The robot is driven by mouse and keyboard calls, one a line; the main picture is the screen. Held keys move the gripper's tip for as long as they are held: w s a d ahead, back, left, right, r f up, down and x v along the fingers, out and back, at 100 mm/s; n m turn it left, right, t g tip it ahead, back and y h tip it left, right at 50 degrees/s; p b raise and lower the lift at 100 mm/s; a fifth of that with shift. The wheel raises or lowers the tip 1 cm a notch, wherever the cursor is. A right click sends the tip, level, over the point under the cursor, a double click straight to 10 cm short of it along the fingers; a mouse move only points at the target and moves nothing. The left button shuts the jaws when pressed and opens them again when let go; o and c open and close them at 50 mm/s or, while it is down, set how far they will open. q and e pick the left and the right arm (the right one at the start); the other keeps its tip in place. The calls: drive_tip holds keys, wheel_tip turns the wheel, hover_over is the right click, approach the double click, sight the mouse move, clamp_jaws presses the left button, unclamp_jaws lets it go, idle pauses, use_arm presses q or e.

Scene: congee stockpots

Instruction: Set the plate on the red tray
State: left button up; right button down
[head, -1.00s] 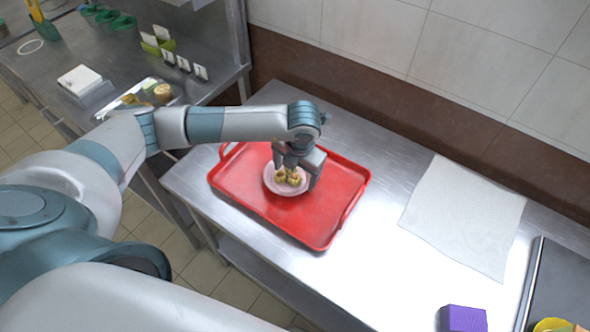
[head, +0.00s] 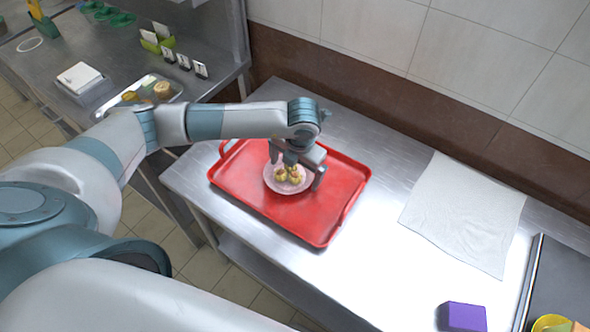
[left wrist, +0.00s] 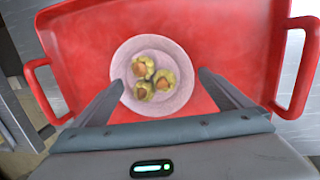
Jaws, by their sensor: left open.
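The red tray (head: 318,224) lies on the steel table. The pale pink plate (head: 289,188) rests on the tray, toward its back left, and holds 3 small yellow-brown food pieces (head: 289,174). The plate (left wrist: 180,103) also shows in the left wrist view, flat on the red tray (left wrist: 225,30). My left gripper (head: 297,172) is above the plate. In the left wrist view its fingers (left wrist: 165,90) are spread wide, one at each side of the plate, with nothing clamped between them. My right gripper is not in view.
A white cloth (head: 465,215) lies on the table to the right of the tray. A purple block (head: 466,316) and a dark tray (head: 562,285) are at the lower right. Bare steel table lies between tray and cloth. A second counter (head: 120,75) stands at the upper left.

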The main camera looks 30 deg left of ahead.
use_arm(q)
wheel_tip(320, 180, up, 12)
drive_tip(key=s+d+b, duration=0.1)
drive_tip(key=b, duration=0.3)
drive_tip(key=shift+s+d+f, duration=0.2)
drive_tip(key=shift+d+f, duration=0.05)
drive_tip(key=shift+d, duration=0.05)
